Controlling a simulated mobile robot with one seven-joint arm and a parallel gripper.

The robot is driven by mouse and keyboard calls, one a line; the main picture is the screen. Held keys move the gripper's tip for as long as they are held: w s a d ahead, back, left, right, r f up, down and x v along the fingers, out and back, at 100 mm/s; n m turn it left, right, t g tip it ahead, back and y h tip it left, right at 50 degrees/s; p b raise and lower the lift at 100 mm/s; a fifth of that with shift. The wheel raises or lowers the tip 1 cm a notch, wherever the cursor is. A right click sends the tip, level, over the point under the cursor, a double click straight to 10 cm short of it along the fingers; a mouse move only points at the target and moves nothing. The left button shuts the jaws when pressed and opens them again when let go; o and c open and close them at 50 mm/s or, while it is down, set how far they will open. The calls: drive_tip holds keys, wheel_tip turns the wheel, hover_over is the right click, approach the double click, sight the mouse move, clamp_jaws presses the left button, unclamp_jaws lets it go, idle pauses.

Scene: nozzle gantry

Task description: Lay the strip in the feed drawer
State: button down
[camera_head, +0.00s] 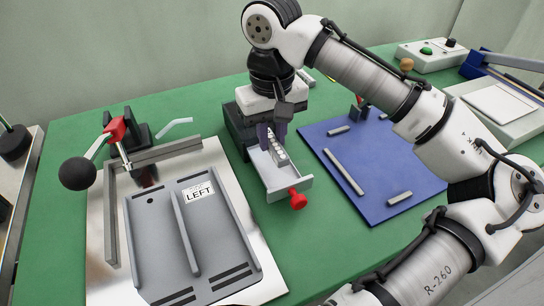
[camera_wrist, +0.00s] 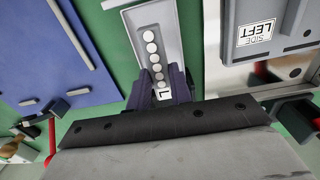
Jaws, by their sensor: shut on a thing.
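The strip (camera_head: 278,149) is narrow and grey, with a row of pale round dots. In the wrist view the strip (camera_wrist: 152,48) shows dots of several sizes and a white mark at its near end. My gripper (camera_head: 271,133) has dark purple fingers and is shut on the strip's near end, above the feed drawer. The feed drawer (camera_head: 276,184) is a pale open tray, pulled out, with a red knob (camera_head: 297,200) at its front. The strip lies lengthwise over the drawer, within its walls as seen from above. I cannot tell whether it touches the drawer floor.
Left of the drawer, a grey plate labelled LEFT (camera_head: 165,235) sits on a metal base, with a black-ball lever (camera_head: 77,173) behind it. A blue mat (camera_head: 375,195) with several grey bars lies to the right. A dark housing (camera_head: 236,132) stands behind the drawer.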

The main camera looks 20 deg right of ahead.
sight(272, 141)
wheel_tip(272, 141, down, 4)
drive_tip(key=b, duration=0.4)
drive_tip(key=shift+f, duration=0.2)
drive_tip(key=shift+r, duration=0.15)
drive_tip(key=c, duration=1.5)
unclamp_jaws()
drive_tip(key=shift+f, duration=0.2)
drive_tip(key=shift+c, duration=0.2)
wheel_tip(272, 141, up, 12)
drive_tip(key=shift+r+p, duration=0.2)
drive_tip(key=shift+p, duration=0.5)
